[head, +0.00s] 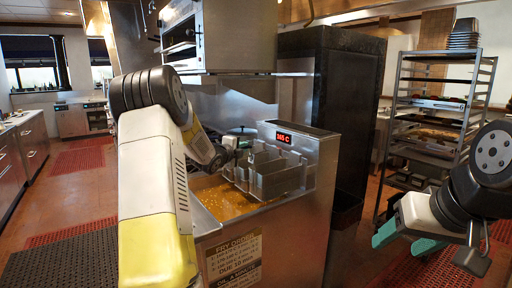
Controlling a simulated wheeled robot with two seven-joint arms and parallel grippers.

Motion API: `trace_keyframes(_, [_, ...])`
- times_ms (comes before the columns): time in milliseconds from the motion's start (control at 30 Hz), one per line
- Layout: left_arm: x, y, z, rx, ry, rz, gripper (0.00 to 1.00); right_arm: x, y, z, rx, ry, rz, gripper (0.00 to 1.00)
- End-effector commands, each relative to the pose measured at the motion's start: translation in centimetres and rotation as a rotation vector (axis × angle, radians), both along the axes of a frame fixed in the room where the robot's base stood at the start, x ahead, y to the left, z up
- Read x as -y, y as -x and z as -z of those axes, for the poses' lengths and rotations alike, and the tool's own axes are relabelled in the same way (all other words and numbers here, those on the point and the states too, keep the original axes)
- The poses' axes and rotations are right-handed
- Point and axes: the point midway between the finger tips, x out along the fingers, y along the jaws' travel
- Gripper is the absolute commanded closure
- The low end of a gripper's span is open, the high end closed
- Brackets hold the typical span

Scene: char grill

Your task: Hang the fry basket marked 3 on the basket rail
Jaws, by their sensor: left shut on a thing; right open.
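Metal fry baskets (275,178) hang close together at the back of the fryer, over the oil (222,200). I cannot make out any number on them, so I cannot tell which is marked 3. My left gripper (236,152) is at the left end of the baskets, small and partly hidden by its own wrist. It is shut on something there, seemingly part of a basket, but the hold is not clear. The basket rail is not distinct behind the baskets. My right gripper (408,238), with teal fingers, is open and empty, right of the fryer.
The fryer's back panel has a red display (283,138). A printed order sign (233,260) is on the fryer's front. A dark tall cabinet (350,110) stands right behind the fryer, and a tray rack (435,115) stands further right. Open floor lies between fryer and rack.

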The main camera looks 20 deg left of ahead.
Motion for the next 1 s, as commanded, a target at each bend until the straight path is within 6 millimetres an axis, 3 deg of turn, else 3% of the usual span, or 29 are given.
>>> trace_keyframes(133, [0.0, 0.0, -0.2, 0.005, 0.001, 0.0, 1.0, 0.0, 0.0, 0.0, 0.0, 0.0, 0.0, 0.42])
trace_keyframes(167, [0.0, 0.0, -0.2, 0.005, 0.001, 0.0, 0.83, 0.0, 0.0, 0.0, 0.0, 0.0, 0.0, 0.42])
trace_keyframes(267, [0.0, 0.0, -0.2, 0.004, 0.001, 0.0, 0.63, 0.0, 0.0, 0.0, 0.0, 0.0, 0.0, 0.42])
trace_keyframes(667, [-0.1, 0.6, -0.1, -0.002, -0.001, 0.0, 0.63, 0.0, 0.0, 0.0, 0.0, 0.0, 0.0, 0.42])
trace_keyframes(1000, [-1.1, 6.0, -0.9, 0.001, -0.001, -0.003, 0.63, 0.0, 0.0, 0.0, 0.0, 0.0, 0.0, 0.42])
